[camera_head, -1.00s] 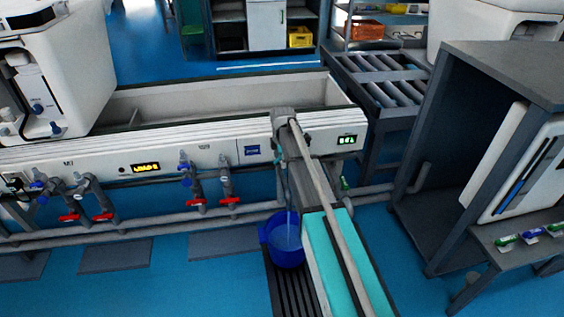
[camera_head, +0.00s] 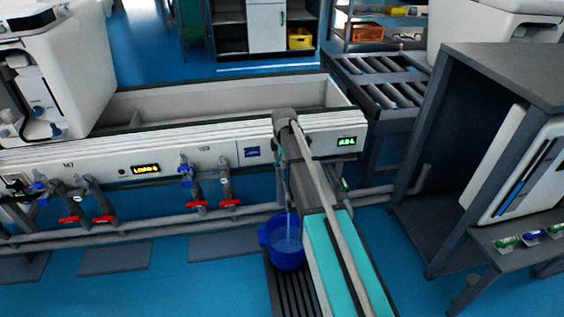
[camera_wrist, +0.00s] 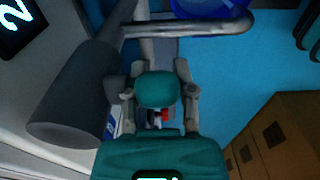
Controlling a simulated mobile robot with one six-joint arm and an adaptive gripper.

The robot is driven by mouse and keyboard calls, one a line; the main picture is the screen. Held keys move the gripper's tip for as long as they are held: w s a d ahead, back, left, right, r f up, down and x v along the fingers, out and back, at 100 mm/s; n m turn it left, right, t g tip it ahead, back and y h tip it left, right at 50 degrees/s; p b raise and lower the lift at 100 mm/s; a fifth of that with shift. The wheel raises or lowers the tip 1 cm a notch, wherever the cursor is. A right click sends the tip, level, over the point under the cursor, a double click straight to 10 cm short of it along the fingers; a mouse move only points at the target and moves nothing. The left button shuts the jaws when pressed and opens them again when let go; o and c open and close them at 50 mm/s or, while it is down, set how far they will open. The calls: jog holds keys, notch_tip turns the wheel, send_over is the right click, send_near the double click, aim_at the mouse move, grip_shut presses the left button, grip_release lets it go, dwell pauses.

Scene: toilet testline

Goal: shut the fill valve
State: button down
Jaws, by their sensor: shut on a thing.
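A blue bucket (camera_head: 285,240) stands on a dark slatted base below the white panel. A thin pale stream of water (camera_head: 289,205) falls into it. In the wrist view, part of the bucket (camera_wrist: 208,8) shows at the top edge behind a curved grey spout (camera_wrist: 190,29). My gripper (camera_wrist: 158,112) has its grey fingers close about a small part, with a bit of red showing between them. This looks like the fill valve's handle, but most of it is hidden. In the head view, my arm hides the gripper and the valve.
Several other valves with red handles (camera_head: 196,205) sit along the panel to the left. A long trough (camera_head: 230,97) runs above the panel. A dark cabinet (camera_head: 505,70) stands at the right. A grey pipe (camera_head: 130,234) runs low along the front.

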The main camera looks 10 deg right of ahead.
jog(key=y+b, duration=0.2)
jog(key=y, duration=0.3)
jog(key=shift+a+f, duration=0.1)
jog(key=shift+a+y+b, duration=0.1)
jog(key=shift+y+b, duration=0.75)
jog(key=shift+y, duration=0.05)
jog(key=shift+a+r+y+b, duration=0.1)
jog(key=shift+r+y+b, duration=0.2)
jog(key=shift+y, duration=0.2)
jog(key=shift+c, duration=2.2)
grip_release()
jog(key=shift+h+p, duration=0.4)
jog(key=shift+p, duration=0.2)
